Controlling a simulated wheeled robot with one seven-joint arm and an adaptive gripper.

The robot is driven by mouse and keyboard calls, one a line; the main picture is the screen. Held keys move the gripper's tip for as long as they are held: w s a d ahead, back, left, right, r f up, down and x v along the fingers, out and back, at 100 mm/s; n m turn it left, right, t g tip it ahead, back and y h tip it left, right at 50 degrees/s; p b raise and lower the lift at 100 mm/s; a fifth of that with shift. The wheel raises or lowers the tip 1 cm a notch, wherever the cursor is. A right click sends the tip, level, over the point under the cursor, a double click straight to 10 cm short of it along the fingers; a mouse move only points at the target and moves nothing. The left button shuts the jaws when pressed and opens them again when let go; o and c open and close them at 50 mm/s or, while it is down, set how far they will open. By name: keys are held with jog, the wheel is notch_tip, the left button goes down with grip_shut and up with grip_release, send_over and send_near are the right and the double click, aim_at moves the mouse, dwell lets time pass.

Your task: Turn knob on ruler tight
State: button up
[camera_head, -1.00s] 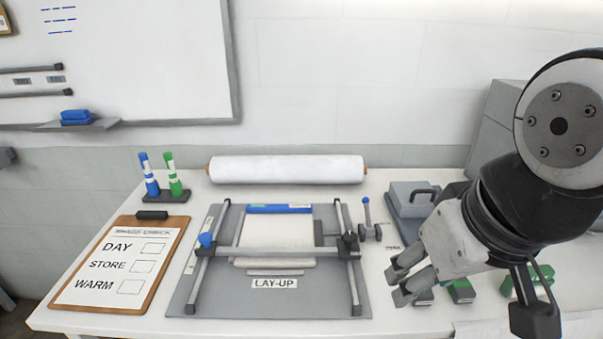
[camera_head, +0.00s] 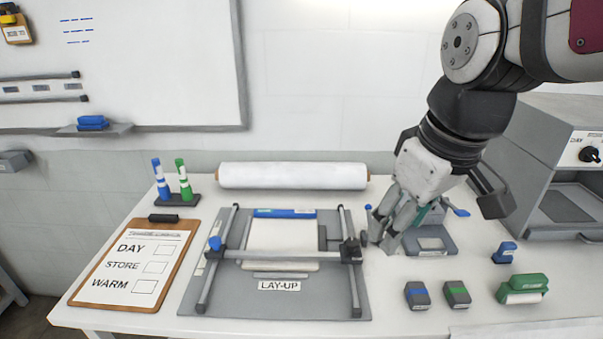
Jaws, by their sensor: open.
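A grey lay-up board (camera_head: 330,298) lies on the table with two side rails and a ruler bar (camera_head: 290,255) across them. A blue knob (camera_head: 215,243) stands at the bar's left end. A black knob (camera_head: 351,250) sits on the clamp at its right end. My gripper (camera_head: 383,245) is open, pointing down just right of the black knob, apart from it in this view. It partly hides a small stand with a blue-tipped lever (camera_head: 369,209). I cannot tell whether its fingers touch that stand, or how tight either knob is.
A white roll (camera_head: 290,176) lies behind the board. A clipboard (camera_head: 120,290) is at the left, with blue and green markers (camera_head: 172,182) behind it. A grey device (camera_head: 440,243) stands right of my gripper. Small blocks (camera_head: 417,295) and a green-handled tool (camera_head: 522,289) lie front right.

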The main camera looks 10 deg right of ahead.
jog(key=w+n+g+p, duration=0.25)
jog(key=w+n, duration=0.25)
jog(key=w, duration=0.4)
jog(key=n+p, duration=0.4)
jog(key=n, duration=0.3)
send_near(353, 242)
jog(key=shift+m+g, duration=0.25)
jog(key=shift+m, duration=0.05)
jog(key=f, duration=0.2)
jog(key=f+p, duration=0.1)
jog(key=f, duration=0.2)
jog(key=f+p, duration=0.1)
jog(key=f, duration=0.2)
jog(key=shift+w+a+f, duration=0.2)
jog(key=shift+a+f, duration=0.05)
grip_shut()
